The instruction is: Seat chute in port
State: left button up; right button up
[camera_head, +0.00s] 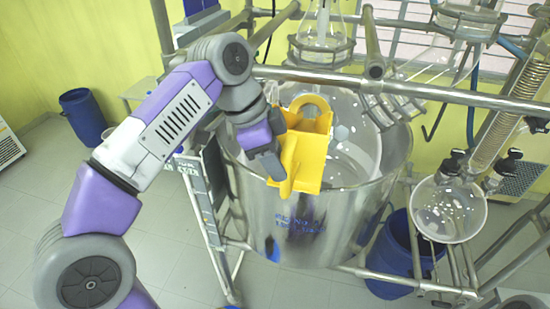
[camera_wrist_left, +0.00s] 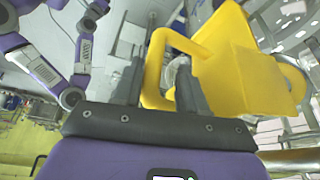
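The chute is a yellow box-shaped piece (camera_head: 308,155) with an open top and a ring at its far side. In the head view it is over the near rim of the large steel reactor vessel (camera_head: 300,225). My left gripper (camera_head: 270,162) is at its left side. In the left wrist view the chute (camera_wrist_left: 245,75) has a yellow loop handle (camera_wrist_left: 156,68), and the handle's bar lies between the two dark fingers (camera_wrist_left: 158,92). The chute's lower end is hidden, and I cannot make out the port for certain. My right gripper is not in view.
Metal frame bars (camera_head: 420,92) cross above and behind the vessel. A glass flask (camera_head: 322,40) hangs at the back, and a round glass vessel (camera_head: 448,208) is at the right. Blue drums stand at the left (camera_head: 83,115) and lower right (camera_head: 398,250).

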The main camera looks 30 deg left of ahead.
pick_arm(q)
jog(key=shift+r, duration=0.1)
jog(key=shift+a+v, duration=0.2)
jog(key=shift+v, duration=0.75)
jog(key=o, duration=0.6)
jog(key=shift+s+a+r, duration=0.45)
jog(key=shift+s+a, duration=0.75)
jog(key=shift+a, duration=0.65)
jog(key=shift+s+a+r, duration=0.45)
jog(key=shift+s+a, duration=0.7)
jog(key=shift+a, duration=0.7)
jog(key=shift+s+a+r, duration=0.45)
jog(key=shift+s+a, duration=0.75)
jog(key=shift+a, duration=0.65)
